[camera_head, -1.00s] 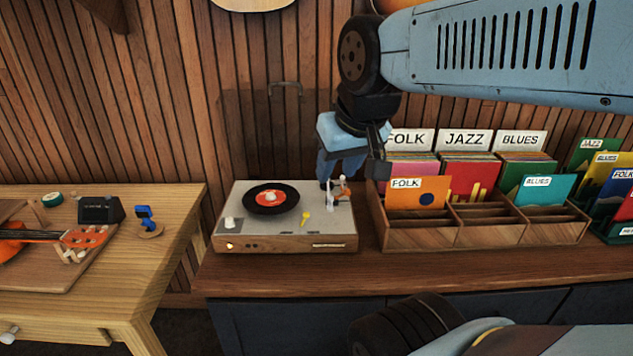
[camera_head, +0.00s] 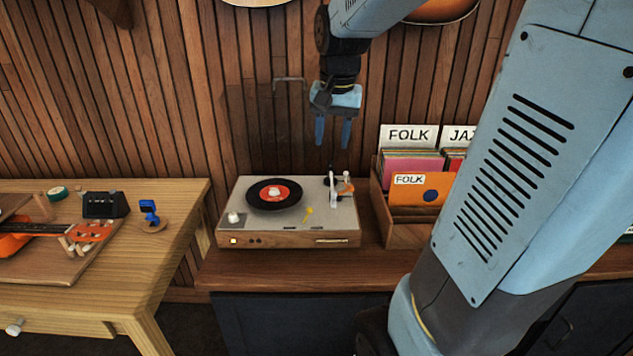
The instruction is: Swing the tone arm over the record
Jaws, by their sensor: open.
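The record player (camera_head: 285,239) sits on the dark wooden counter. A black record with a red label (camera_head: 275,194) lies on its platter.
A wooden record crate (camera_head: 407,236) with FOLK and JAZZ dividers stands close to the right of the player. A wooden workbench (camera_head: 150,262) with a ukulele (camera_head: 50,230) stands at the left. The space above the record is clear.

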